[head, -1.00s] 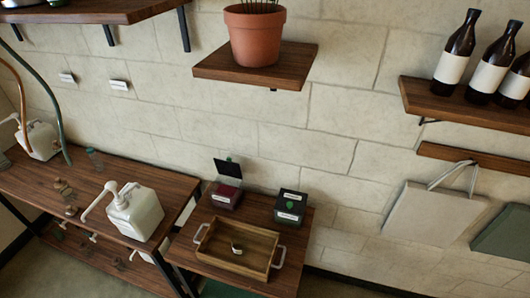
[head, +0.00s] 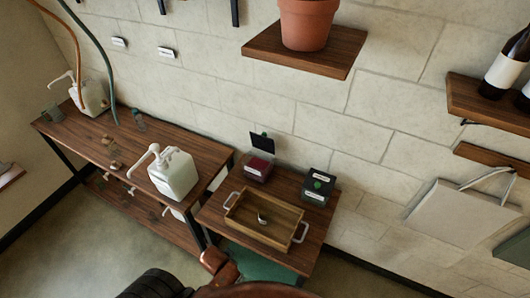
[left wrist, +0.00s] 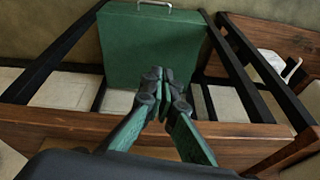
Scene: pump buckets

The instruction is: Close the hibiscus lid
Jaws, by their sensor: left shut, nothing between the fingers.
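A dark red box (head: 258,168) stands at the back left of the small wooden table, with its black lid (head: 262,145) raised upright at the rear. Its label is too small to read; by its colour it looks like the hibiscus box. My left gripper (left wrist: 166,85) shows in the left wrist view, shut and empty, in front of a green panel and away from the boxes. My right gripper is not in view.
A wooden tray (head: 232,215) with metal handles and a small jar (head: 262,218) fills the table front. A white pump bottle (head: 174,174) stands on the left table. A shelf with a terracotta pot (head: 307,24) hangs above. A green case (left wrist: 150,45) sits below.

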